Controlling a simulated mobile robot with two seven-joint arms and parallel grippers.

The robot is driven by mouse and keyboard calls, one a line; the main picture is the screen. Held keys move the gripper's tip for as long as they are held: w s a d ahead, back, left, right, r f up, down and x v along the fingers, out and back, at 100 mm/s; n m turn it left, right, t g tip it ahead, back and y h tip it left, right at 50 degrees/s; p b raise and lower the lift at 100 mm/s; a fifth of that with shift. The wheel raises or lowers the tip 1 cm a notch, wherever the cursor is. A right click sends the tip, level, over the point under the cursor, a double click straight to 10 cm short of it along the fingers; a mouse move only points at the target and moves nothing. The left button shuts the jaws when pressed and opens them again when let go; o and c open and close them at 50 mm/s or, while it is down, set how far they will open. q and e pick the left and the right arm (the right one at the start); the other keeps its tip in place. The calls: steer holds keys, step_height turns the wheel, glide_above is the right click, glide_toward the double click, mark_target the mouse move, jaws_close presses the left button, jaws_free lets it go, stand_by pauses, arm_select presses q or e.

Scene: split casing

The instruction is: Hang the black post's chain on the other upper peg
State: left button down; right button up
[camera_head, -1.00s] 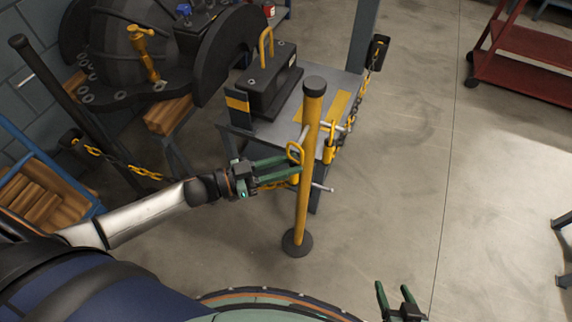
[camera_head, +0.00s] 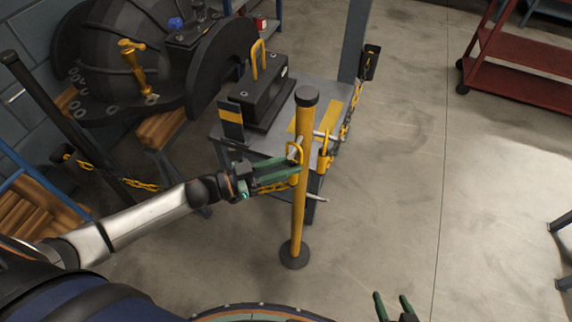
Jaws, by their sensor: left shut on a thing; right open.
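The yellow post (camera_head: 300,220) stands upright on a round black base. A pale upper peg (camera_head: 325,134) points right, a lower peg (camera_head: 316,199) sticks out below, and a grey peg end (camera_head: 296,153) shows at its left. The black post (camera_head: 42,100) leans at the left, with its yellow chain (camera_head: 140,184) running behind my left arm. My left gripper (camera_head: 298,172) is shut on that chain's yellow end loop (camera_head: 290,147), close against the yellow post. I cannot tell whether the loop is around the left peg. My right gripper (camera_head: 394,306) is open and empty at the bottom edge.
Another yellow hook (camera_head: 325,158) hangs at the right upper peg, its chain (camera_head: 345,122) rising toward a black holder (camera_head: 371,62). A grey table (camera_head: 225,137) with a black block (camera_head: 268,95) stands behind. A red cart (camera_head: 520,70) is far right. The floor right of the post is clear.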

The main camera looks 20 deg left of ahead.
steer(key=shift+r, duration=0.15)
arm_select(q)
steer(key=shift+w+f, duration=0.35)
steer(key=shift+w, duration=0.15)
arm_select(e)
steer(key=shift+f, duration=0.4)
arm_select(q)
steer(key=shift+w+f+b, duration=0.1)
steer(key=shift+w+b, duration=0.1)
steer(key=shift+b, duration=0.1)
stand_by(0.3)
steer(key=c, duration=0.6)
jaws_free()
steer(key=shift+o, duration=0.2)
arm_select(e)
steer(key=shift+s, duration=0.1)
arm_select(q)
steer(key=v, duration=1.2)
steer(key=shift+s+a, duration=0.2)
arm_select(e)
steer(key=shift+w+a+r, duration=0.2)
steer(key=shift+w+a, duration=0.1)
steer(key=shift+a, duration=0.05)
